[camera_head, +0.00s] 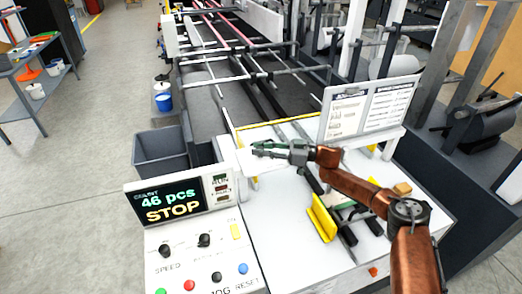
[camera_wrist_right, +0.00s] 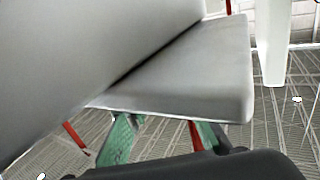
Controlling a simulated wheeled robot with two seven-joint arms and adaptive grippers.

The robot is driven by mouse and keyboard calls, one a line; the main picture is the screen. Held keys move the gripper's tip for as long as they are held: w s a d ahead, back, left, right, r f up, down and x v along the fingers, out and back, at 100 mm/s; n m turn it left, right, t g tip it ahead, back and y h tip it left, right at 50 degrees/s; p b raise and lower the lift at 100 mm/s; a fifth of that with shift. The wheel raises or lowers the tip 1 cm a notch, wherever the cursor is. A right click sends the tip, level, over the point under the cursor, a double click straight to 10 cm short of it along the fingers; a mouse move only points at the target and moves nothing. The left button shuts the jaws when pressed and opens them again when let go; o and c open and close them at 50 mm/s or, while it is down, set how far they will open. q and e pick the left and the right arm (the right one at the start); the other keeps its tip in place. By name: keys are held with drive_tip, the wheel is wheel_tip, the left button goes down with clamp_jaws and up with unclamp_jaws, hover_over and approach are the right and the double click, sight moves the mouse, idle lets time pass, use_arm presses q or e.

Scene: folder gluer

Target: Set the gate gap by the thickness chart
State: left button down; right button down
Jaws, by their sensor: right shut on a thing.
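The thickness chart (camera_head: 345,112) is probably among the printed sheets on the white board at the back right of the white feeder table (camera_head: 285,220); its text is too small to read. My right gripper (camera_head: 262,149) reaches left over the table's back part, beside a white upright part (camera_head: 232,158). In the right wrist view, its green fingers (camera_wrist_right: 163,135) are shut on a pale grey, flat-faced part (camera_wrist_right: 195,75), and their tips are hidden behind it. I cannot tell whether this is the gate's adjuster. The gate gap is not discernible. My left gripper is out of view.
A control panel (camera_head: 195,255) with knobs and buttons stands front left; its display (camera_head: 168,203) reads 46 pcs, STOP. A dark bin (camera_head: 162,152) stands behind it. A yellow angled guide (camera_head: 322,218) sits on the table under my right arm. Conveyor rails run behind.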

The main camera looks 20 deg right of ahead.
drive_tip(key=shift+r, duration=0.15)
drive_tip(key=c, duration=1.6)
unclamp_jaws()
drive_tip(key=v, duration=1.2)
